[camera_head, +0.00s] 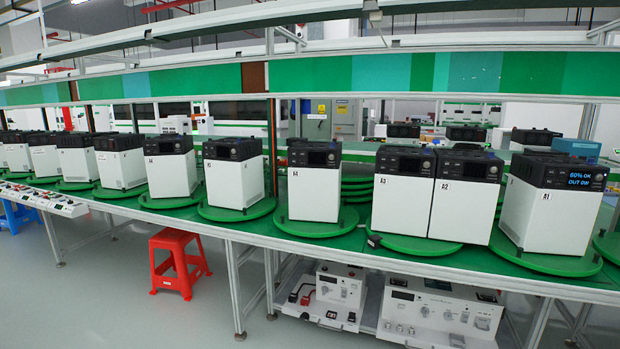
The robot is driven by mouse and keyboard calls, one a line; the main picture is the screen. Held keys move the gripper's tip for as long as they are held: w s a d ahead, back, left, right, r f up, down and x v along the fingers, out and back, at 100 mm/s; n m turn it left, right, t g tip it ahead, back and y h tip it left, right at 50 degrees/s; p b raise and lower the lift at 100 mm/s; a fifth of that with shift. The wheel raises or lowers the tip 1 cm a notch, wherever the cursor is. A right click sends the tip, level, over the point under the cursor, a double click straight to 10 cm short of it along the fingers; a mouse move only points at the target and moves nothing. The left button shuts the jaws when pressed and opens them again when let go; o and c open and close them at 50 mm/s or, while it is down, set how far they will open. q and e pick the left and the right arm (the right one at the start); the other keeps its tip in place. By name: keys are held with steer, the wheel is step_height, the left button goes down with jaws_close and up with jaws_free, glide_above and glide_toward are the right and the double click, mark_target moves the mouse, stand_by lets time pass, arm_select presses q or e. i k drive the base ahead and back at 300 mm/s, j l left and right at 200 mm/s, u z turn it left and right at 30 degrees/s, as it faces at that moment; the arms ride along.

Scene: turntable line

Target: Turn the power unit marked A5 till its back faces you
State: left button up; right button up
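The power unit that appears to be A5 (230,184) stands upright left of the picture's middle; its label is small and hard to read. It has a white body and a black top. The black top's panel with a small display and controls faces roughly toward me, and one side of the body shows at right. It stands on a round green turntable (237,214) on the line. Its back is hidden. Neither of my grippers is in view.
Unit A4 (314,194) stands to its right on its own turntable, and another unit (170,174) to its left. A3 (398,204) and A2 (461,210) stand close together; A1 (542,218) is further right. A red stool (174,244) stands below the green bench.

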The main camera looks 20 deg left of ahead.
mark_target(265, 205)
steer(key=i+j+z, duration=0.1)
steer(key=j, duration=0.25)
steer(key=i+j+z, duration=0.15)
steer(key=j, duration=0.25)
steer(key=i+j+z, duration=0.1)
steer(key=i+j, duration=0.15)
steer(key=j, duration=0.15)
steer(key=i+j+z, duration=0.1)
steer(key=j, duration=0.3)
steer(key=i+j+z, duration=0.1)
steer(key=j, duration=0.35)
steer(key=i+j+z, duration=0.15)
steer(key=j, duration=0.25)
steer(key=i, duration=0.05)
